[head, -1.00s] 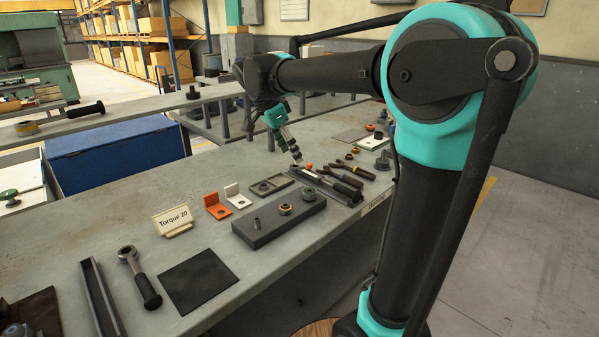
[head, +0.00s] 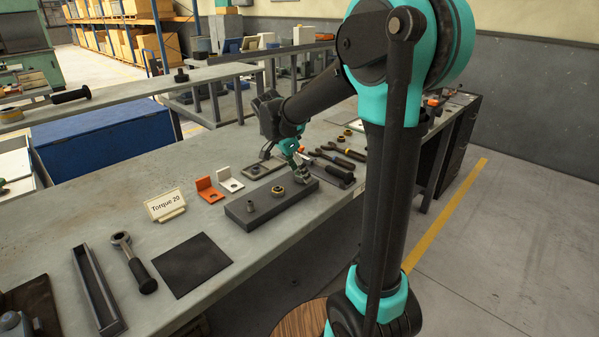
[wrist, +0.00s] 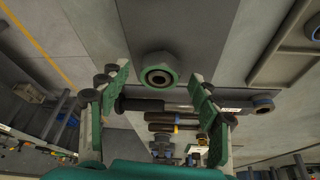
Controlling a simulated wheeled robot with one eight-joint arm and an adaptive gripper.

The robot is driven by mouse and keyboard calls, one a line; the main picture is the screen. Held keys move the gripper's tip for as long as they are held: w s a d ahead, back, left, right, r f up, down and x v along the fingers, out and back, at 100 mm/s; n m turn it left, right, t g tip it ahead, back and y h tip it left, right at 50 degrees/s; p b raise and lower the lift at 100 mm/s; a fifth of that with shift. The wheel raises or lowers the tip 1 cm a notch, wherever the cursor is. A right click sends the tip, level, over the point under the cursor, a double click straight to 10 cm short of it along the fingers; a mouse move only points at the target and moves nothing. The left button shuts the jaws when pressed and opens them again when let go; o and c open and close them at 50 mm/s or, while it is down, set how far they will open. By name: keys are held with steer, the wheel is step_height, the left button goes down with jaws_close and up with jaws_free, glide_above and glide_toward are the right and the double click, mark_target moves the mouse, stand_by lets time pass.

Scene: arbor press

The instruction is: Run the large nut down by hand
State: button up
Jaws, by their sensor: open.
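The large nut (wrist: 158,72) shows in the wrist view as a greenish-grey hex with a dark, round-bored centre, at the end of the dark grey block (wrist: 178,30). My gripper (wrist: 160,82) is open above it, with one green-padded finger to each side. The nut appears centred between the fingers, and I see no contact. In the head view my gripper (head: 301,174) points down at the far right end of the block (head: 268,212) and largely hides the large nut. A small stud piece (head: 250,207) and a brass-coloured nut (head: 278,190) stand along the block.
Orange (head: 207,190) and white (head: 229,180) brackets and a "Torque 20" sign (head: 165,206) stand to the left. A ratchet wrench (head: 134,262) and black mat (head: 192,264) lie in front.

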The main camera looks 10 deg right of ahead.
steer(key=shift+d+f, duration=0.1)
steer(key=shift+f, duration=0.15)
steer(key=shift+c, duration=0.4)
steer(key=c, duration=1.3)
